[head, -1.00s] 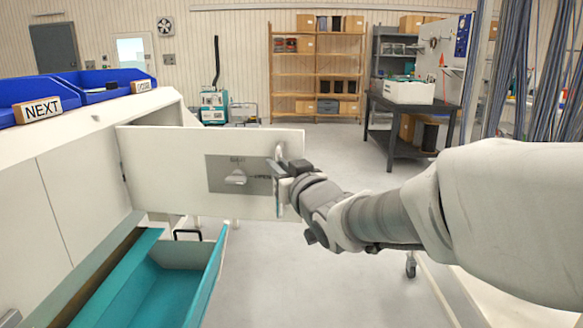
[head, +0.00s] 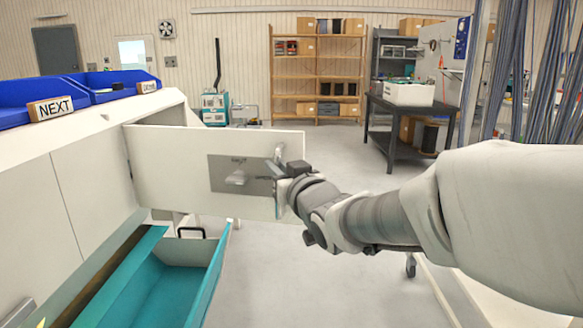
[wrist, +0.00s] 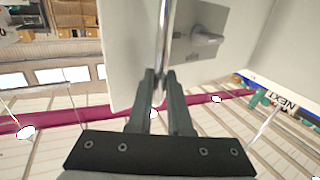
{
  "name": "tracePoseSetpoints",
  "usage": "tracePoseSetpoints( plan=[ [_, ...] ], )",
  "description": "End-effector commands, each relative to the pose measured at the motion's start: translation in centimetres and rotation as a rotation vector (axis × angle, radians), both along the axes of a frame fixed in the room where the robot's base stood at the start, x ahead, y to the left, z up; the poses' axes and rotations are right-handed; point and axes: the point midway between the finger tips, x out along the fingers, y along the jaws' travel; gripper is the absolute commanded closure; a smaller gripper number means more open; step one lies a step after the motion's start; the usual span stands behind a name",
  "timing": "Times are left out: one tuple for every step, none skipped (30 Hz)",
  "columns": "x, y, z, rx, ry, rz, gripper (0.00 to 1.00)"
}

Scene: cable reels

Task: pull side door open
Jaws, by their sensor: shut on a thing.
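The side door (head: 165,158) is a white panel swung out from the white cabinet (head: 60,195), hinged at its left edge. It carries a grey plate (head: 225,187) with a small latch-like fitting (head: 238,177) and a metal bar handle (head: 279,152) near its free edge. My gripper (head: 284,178) is at that free edge. In the wrist view my gripper (wrist: 161,75) has its two fingers closed around the handle (wrist: 166,45), with the door panel (wrist: 130,60) behind. The fingertips are partly hidden in the head view.
An open teal drawer (head: 165,285) sticks out below the door. The floor (head: 320,255) beyond the door is clear. A dark workbench (head: 400,125) stands at the back right.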

Motion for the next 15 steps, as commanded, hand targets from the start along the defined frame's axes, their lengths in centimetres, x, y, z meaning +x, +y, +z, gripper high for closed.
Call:
tracePoseSetpoints(
  plan=[
    [-0.19, 0.65, 0.25, 0.0, -0.007, 0.014, 1.0],
    [-0.19, 0.65, 0.25, 0.0, -0.007, 0.014, 0.79],
    [-0.18, 0.63, 0.24, 0.0, -0.007, 0.013, 0.72],
    [-0.17, 0.59, 0.23, -0.001, -0.006, 0.013, 0.67],
    [-0.16, 0.56, 0.22, -0.001, -0.006, 0.012, 0.61],
    [-0.14, 0.49, 0.2, -0.001, -0.006, 0.01, 0.54],
    [-0.13, 0.45, 0.19, -0.001, -0.005, 0.009, 0.53],
    [-0.12, 0.41, 0.17, 0.0, -0.004, 0.009, 0.53],
    [-0.1, 0.35, 0.16, 0.0, -0.004, 0.008, 0.53],
    [-0.09, 0.32, 0.14, -0.001, -0.004, 0.007, 0.53],
    [-0.08, 0.29, 0.13, -0.001, -0.004, 0.006, 0.53],
    [-0.08, 0.26, 0.12, -0.001, -0.004, 0.006, 0.53],
    [-0.07, 0.24, 0.11, 0.0, -0.003, 0.005, 0.53],
    [-0.06, 0.21, 0.1, 0.0, -0.002, 0.005, 0.53],
    [-0.1, 0.17, 0.11, 0.0, -0.002, 0.004, 0.53]
  ],
)
